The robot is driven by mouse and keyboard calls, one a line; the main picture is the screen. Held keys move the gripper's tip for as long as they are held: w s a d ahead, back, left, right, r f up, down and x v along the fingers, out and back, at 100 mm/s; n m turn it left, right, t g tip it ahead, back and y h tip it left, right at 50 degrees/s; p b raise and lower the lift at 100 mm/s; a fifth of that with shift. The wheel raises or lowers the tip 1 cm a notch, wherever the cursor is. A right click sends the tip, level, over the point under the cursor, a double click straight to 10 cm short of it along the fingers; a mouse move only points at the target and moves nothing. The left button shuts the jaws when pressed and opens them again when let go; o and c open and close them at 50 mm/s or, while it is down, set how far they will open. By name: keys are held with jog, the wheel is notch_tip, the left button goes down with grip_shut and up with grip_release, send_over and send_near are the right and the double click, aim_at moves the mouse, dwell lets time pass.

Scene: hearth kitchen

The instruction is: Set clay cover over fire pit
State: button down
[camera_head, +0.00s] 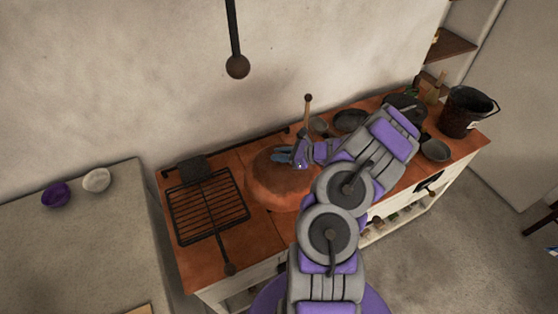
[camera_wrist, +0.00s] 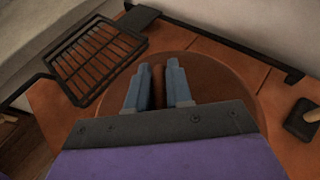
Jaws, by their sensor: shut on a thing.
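The clay cover (camera_head: 275,185) is a round reddish-brown dome on the orange-tiled hearth counter, right of a black grill grate. In the wrist view, the clay cover (camera_wrist: 205,72) spreads below my gripper. My gripper (camera_head: 283,157) reaches the top of the dome in the head view. In the wrist view my gripper (camera_wrist: 158,78) has its two blue-grey fingers on either side of a narrow brown handle (camera_wrist: 130,88) and is shut on it. The fire pit cannot be made out; whether it lies beneath the cover is hidden.
The grill grate (camera_head: 208,207) is close left of the cover. A dark bucket (camera_head: 468,112), pans (camera_head: 350,120) and a grey bowl (camera_head: 435,151) stand on the counter's right. A rod with a ball end (camera_head: 237,66) hangs above. A grey side counter (camera_head: 80,250) holds two small bowls.

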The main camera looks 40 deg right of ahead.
jog(key=f, duration=0.1)
jog(key=w+f+b, duration=0.1)
jog(key=f, duration=0.1)
jog(key=shift+a+f+b, duration=0.2)
jog(key=shift+b, duration=0.1)
jog(key=shift+d+f, duration=0.2)
jog(key=shift+d, duration=0.2)
jog(key=shift+a, duration=0.25)
jog(key=c, duration=1.3)
grip_release()
jog(key=shift+a, duration=0.2)
jog(key=shift+o, duration=1.4)
jog(key=shift+d, duration=0.25)
jog(key=shift+d, duration=0.1)
